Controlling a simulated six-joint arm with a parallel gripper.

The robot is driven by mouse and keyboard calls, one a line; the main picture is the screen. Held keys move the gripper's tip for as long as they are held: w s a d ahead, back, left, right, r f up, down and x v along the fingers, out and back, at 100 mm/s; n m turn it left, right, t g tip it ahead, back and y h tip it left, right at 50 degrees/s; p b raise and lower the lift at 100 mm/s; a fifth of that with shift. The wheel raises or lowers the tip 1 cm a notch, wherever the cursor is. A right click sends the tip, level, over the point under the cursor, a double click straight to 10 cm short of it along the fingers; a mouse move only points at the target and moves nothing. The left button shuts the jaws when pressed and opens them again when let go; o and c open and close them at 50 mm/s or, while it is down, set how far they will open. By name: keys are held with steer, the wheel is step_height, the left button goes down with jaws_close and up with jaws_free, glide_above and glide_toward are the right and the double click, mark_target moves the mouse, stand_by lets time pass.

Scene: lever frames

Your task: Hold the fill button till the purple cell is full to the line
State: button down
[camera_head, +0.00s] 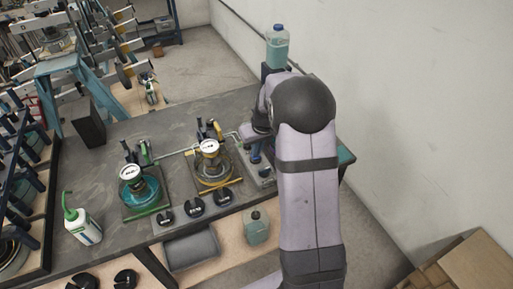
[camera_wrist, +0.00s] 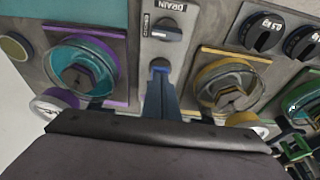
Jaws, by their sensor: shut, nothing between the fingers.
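In the wrist view the purple cell (camera_wrist: 80,70) is a round clear vessel on a purple-edged square plate, at left. In the head view my gripper (camera_head: 256,153) is beside the panel, and my arm hides the purple cell.
A DRAIN knob (camera_wrist: 167,29) sits just beyond the fingertips. The yellow cell (camera_wrist: 226,88) is close on the right, and black weights (camera_wrist: 262,32) lie beyond it.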

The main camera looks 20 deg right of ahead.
step_height(320, 180, down, 2)
steer(key=shift+f+b, duration=0.1)
steer(key=shift+b, duration=0.9)
steer(key=shift+s+a+f, duration=0.1)
steer(key=shift+s+f, duration=0.15)
steer(key=shift+s, duration=0.2)
stand_by(0.3)
steer(key=shift+r, duration=0.35)
steer(key=r+p, duration=0.3)
steer(key=shift+w+r, duration=0.35)
steer(key=shift+r, duration=0.05)
steer(key=b+v, duration=0.3)
steer(key=v, duration=0.7)
steer(key=shift+r, duration=0.35)
steer(key=shift+w, duration=0.15)
